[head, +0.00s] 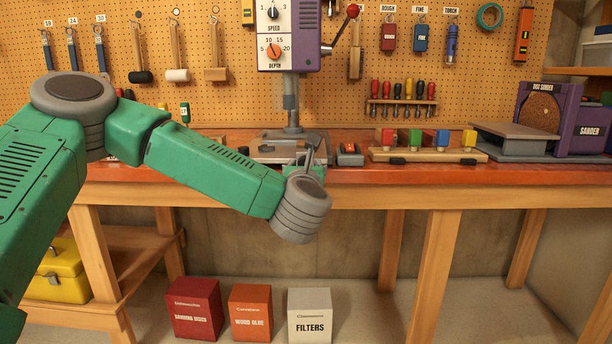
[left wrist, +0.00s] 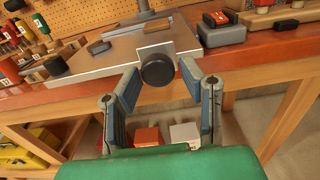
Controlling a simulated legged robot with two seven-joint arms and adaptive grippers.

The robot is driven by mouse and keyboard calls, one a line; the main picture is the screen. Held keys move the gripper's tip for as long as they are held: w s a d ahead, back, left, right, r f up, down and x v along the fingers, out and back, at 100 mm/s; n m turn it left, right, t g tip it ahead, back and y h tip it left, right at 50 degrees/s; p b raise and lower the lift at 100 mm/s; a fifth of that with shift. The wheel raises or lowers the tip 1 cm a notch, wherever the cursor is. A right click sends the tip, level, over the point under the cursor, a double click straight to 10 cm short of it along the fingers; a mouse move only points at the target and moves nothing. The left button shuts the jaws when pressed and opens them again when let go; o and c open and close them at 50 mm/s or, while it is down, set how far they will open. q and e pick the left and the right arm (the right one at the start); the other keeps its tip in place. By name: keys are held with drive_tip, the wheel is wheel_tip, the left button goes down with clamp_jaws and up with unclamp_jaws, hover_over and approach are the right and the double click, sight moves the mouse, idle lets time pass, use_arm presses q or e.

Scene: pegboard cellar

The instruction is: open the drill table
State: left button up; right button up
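The drill press (head: 290,40) stands at the back of the workbench, in the middle of the head view. Its grey drill table (head: 272,146) is low on the press and partly hidden by my left arm. In the left wrist view the drill table (left wrist: 110,62) is a flat metal plate with a round black knob (left wrist: 157,70) on its front. My left gripper (left wrist: 159,74) is open, with one finger on each side of the knob. I cannot tell whether either finger touches it. In the head view my left gripper (head: 311,160) is mostly hidden behind its wrist. My right gripper is not in view.
On the orange-topped workbench (head: 350,172), a small grey and red box (head: 349,154) sits right of the drill table. Further right are a board with coloured blocks (head: 430,154) and a disc sander (head: 560,120). Boxes (head: 250,313) stand on the floor beneath.

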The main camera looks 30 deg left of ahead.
use_arm(q)
drive_tip(key=v, duration=1.1)
drive_tip(key=shift+s, duration=0.2)
drive_tip(key=shift+d, duration=0.15)
